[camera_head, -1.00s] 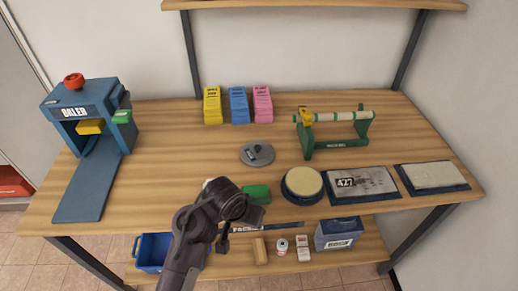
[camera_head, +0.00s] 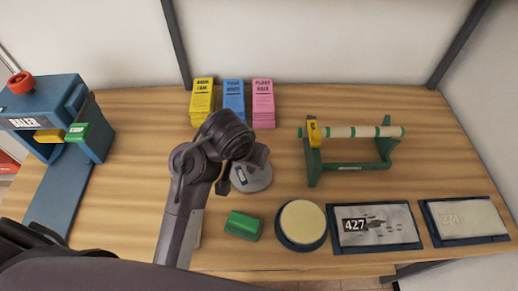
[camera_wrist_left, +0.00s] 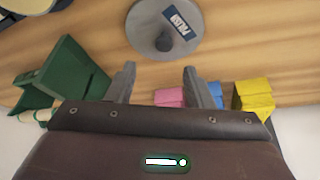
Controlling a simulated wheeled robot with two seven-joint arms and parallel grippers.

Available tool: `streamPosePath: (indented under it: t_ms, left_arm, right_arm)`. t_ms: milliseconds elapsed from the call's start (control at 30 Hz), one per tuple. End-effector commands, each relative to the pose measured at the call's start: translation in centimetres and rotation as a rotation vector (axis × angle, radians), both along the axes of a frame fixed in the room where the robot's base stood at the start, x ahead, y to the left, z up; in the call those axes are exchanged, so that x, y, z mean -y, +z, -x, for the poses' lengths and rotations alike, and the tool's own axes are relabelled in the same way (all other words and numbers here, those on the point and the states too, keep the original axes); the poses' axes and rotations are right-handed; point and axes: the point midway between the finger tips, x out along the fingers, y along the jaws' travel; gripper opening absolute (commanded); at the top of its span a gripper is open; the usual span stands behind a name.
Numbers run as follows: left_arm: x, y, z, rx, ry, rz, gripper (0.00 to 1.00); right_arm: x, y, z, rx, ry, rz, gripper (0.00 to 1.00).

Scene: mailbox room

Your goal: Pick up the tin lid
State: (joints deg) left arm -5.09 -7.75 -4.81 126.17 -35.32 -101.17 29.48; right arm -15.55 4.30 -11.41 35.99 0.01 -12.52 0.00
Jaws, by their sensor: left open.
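The tin lid (camera_head: 250,177) is a flat grey disc with a small knob and a dark blue label, lying on the wooden table. My right gripper is not in view.
Yellow (camera_head: 202,102), blue (camera_head: 233,103) and pink (camera_head: 263,103) stacks stand behind the lid. A green roller stand (camera_head: 313,165) is to the right. A green block (camera_head: 243,225), a round cream-topped tin (camera_head: 302,222) and plate 427 (camera_head: 376,226) lie in front. The baler (camera_head: 45,108) is left.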

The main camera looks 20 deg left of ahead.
Motion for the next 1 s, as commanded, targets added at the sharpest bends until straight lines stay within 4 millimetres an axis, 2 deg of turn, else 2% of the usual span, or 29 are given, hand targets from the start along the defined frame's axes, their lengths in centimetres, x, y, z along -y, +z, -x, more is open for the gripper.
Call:
streamPosePath:
  t_ms: [133, 300, 433, 533, 667, 800, 933, 1000]
  left_arm:
    - [-0.1, -0.6, -0.2, 0.001, 0.000, -0.006, 0.47]
    - [-0.1, -2.4, -0.9, 0.000, 0.001, -0.006, 0.47]
    - [-0.3, -4.0, -1.3, -0.001, 0.000, -0.007, 0.47]
    - [-0.5, -5.6, -1.7, -0.001, 0.001, -0.007, 0.47]
    - [-0.4, -7.0, -2.3, 0.002, 0.000, -0.005, 0.47]
    - [-0.3, -7.3, -2.4, 0.001, 0.001, -0.004, 0.47]
    - [-0.3, -7.3, -2.4, 0.001, 0.002, -0.002, 0.47]
    - [-0.3, -7.3, -2.4, 0.001, 0.002, -0.002, 0.41]
  right_arm:
    - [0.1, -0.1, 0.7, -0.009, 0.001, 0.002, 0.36]
    - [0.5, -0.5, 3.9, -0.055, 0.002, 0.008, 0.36]
    - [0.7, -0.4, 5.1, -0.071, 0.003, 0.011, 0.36]
    - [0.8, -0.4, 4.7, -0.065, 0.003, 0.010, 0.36]
    - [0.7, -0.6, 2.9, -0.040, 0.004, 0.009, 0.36]
    - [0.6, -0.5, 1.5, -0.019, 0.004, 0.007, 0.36]
    - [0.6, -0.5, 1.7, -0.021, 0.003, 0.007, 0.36]
    - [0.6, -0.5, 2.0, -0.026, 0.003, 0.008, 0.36]
